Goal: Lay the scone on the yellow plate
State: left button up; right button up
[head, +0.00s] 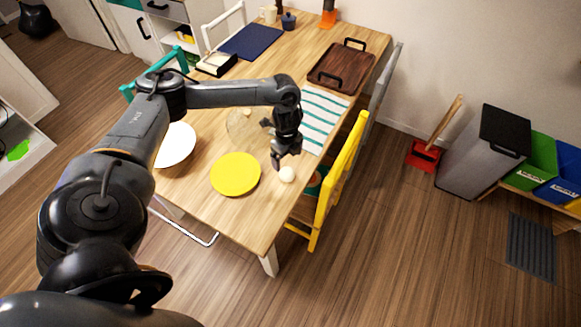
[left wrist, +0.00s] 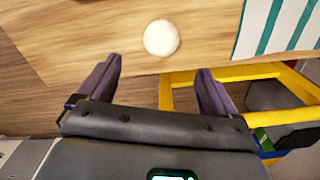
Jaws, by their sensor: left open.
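The scone (head: 287,174) is a small pale round thing on the wooden table, near its right edge, just right of the yellow plate (head: 235,174). The plate lies flat and empty. My left gripper (head: 281,160) is over the table close to the scone, above it and a little to the left in the head view. In the left wrist view the scone (left wrist: 161,38) lies beyond the two parted fingertips (left wrist: 158,75), roughly centred between them. The gripper is open and empty. The plate is out of the left wrist view. My right gripper is not seen.
A yellow chair (head: 341,180) stands against the table's right edge, near the scone. A white plate (head: 176,146), a clear round dish (head: 240,125), a striped cloth (head: 322,117) and a brown tray (head: 341,68) are on the table.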

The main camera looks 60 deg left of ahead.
pick_arm(q)
send_over(289, 172)
jog(key=f, duration=0.4)
jog(key=shift+s+d, duration=0.2)
jog(key=shift+s, duration=0.2)
jog(key=shift+a+f+b, duration=0.15)
jog(key=shift+f+b, duration=0.2)
jog(key=shift+f, duration=0.3)
jog(key=shift+w+a+f+b, duration=0.1)
jog(key=shift+w+f+b, duration=0.1)
jog(key=shift+f, duration=1)
jog(key=shift+w+f+b, duration=0.1)
jog(key=shift+f+b, duration=0.1)
jog(key=shift+f, duration=1)
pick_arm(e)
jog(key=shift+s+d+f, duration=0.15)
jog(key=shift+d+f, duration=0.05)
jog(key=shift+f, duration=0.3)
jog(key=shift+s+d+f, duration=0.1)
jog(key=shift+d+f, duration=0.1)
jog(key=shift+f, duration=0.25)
pick_arm(q)
jog(key=shift+c, duration=0.4)
jog(key=c, duration=1.2)
